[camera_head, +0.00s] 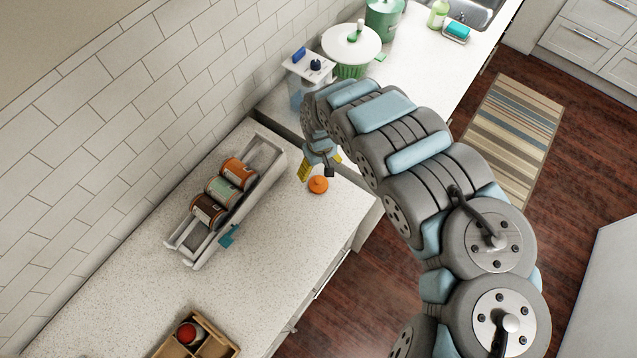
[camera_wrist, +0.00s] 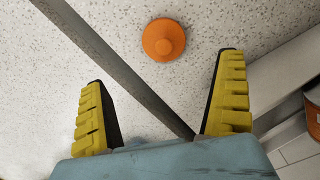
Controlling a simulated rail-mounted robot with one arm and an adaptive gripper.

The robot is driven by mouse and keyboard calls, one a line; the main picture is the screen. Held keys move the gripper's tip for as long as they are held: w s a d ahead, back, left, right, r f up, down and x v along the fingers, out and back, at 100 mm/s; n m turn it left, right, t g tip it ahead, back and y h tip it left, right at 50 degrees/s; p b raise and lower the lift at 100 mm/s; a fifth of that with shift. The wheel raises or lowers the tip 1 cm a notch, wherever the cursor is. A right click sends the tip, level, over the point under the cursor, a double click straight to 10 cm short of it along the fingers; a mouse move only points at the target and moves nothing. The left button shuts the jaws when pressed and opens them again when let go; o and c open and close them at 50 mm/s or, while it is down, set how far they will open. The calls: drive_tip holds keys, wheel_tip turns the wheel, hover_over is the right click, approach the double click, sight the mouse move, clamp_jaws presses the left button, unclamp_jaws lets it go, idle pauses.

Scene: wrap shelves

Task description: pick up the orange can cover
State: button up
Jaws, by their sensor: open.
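The orange can cover (camera_head: 318,184) lies on the speckled white counter, close to the counter's right end. It is round with a small raised knob, and it shows in the wrist view (camera_wrist: 163,40) at the top centre. My gripper (camera_head: 318,172) is above the counter just beside the cover. In the wrist view my gripper (camera_wrist: 162,72) has its two yellow fingers wide apart, with nothing between them. The cover lies beyond the fingertips, roughly centred between them and apart from both.
A white can rack (camera_head: 275,150) with several cans stands left of my gripper against the tiled wall. A wooden box (camera_head: 222,345) is at the lower front. A dark gap (camera_wrist: 120,70) crosses the counter below my fingers. A clear container (camera_head: 300,88) stands behind my gripper.

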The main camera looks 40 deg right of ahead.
sight(318, 181)
drive_tip(key=shift+f, duration=2.2)
drive_tip(key=shift+a+f, duration=0.2)
drive_tip(key=shift+f, duration=0.35)
drive_tip(key=shift+a+f, duration=0.15)
drive_tip(key=shift+f, duration=1.8)
drive_tip(key=c, duration=1)
